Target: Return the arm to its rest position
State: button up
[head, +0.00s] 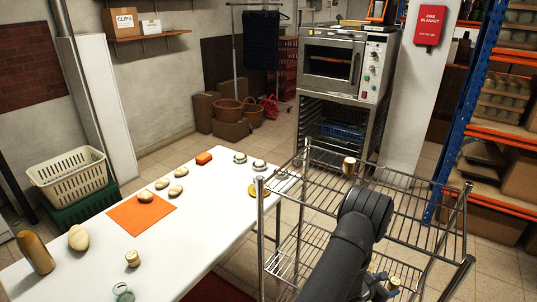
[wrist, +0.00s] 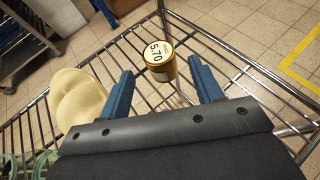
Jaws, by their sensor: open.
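My gripper (wrist: 166,84) is open in the wrist view, its two blue fingers spread apart. A jar (wrist: 160,65) with a pale lid marked 5.70 and an amber body shows in the gap near the fingertips, at the wire rack (wrist: 219,37). Neither finger visibly touches it. In the head view, my dark arm reaches over the wire rack (head: 425,206) at the right, and blue parts show low beside it. One small jar (head: 349,166) stands on the rack's upper level; another (head: 394,283) shows near the blue parts.
A white table (head: 60,285) at left holds an orange mat (head: 141,214), pale lumps and small jars. An oven (head: 346,62) stands behind the rack, and blue-orange shelving (head: 468,95) at right. A pale lump (wrist: 80,98) lies left of my gripper in the wrist view.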

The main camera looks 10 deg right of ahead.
aim_at(398, 279)
jog(key=x, duration=0.6)
jog(key=shift+d+f, duration=0.1)
jog(key=shift+d, duration=0.15)
jog(key=shift+w+d, duration=0.15)
jog(key=shift+d, duration=0.15)
jog(key=shift+a+r, duration=0.1)
jog(key=shift+r, duration=1.5)
